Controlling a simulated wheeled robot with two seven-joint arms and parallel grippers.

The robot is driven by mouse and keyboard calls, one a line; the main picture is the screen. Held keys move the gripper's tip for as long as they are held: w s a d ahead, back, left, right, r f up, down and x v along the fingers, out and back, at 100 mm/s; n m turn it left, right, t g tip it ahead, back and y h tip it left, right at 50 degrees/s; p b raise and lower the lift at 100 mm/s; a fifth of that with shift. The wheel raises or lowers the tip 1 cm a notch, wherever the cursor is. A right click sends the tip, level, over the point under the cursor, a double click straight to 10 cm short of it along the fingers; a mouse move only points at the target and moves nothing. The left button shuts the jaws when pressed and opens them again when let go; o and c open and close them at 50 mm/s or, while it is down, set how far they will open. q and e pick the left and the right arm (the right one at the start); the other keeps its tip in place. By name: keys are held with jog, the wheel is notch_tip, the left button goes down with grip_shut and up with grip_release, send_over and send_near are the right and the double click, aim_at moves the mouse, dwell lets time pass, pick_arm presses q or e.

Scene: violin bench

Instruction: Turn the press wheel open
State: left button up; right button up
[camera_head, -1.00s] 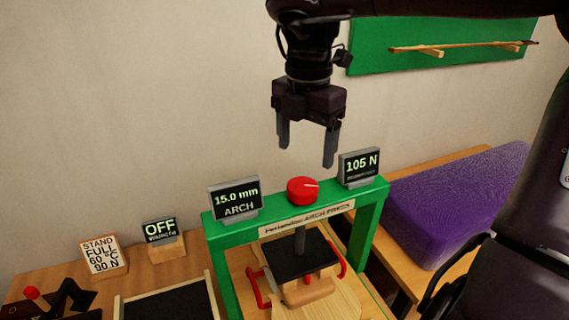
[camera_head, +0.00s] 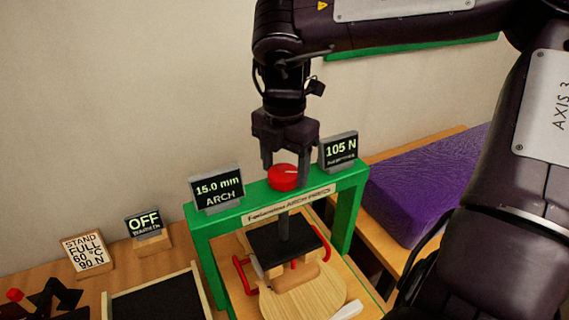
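The red press wheel (camera_head: 283,178) sits on top of the green press frame (camera_head: 345,205), between two displays. My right gripper (camera_head: 285,178) points down over the wheel, with its two fingers apart, one on each side of it. Whether the fingers touch the wheel I cannot tell. The arch display (camera_head: 217,188) reads 15.0 mm and the force display (camera_head: 340,150) reads 105 N. Below the frame, a dark press plate (camera_head: 270,240) hangs on a grey spindle over a wooden violin plate (camera_head: 300,297). My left gripper is not in view.
A purple padded block (camera_head: 425,185) lies at right. Dark items with a red knob are at the lower left.

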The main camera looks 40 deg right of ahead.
jog(key=c, duration=0.6)
jog(key=shift+c, duration=0.2)
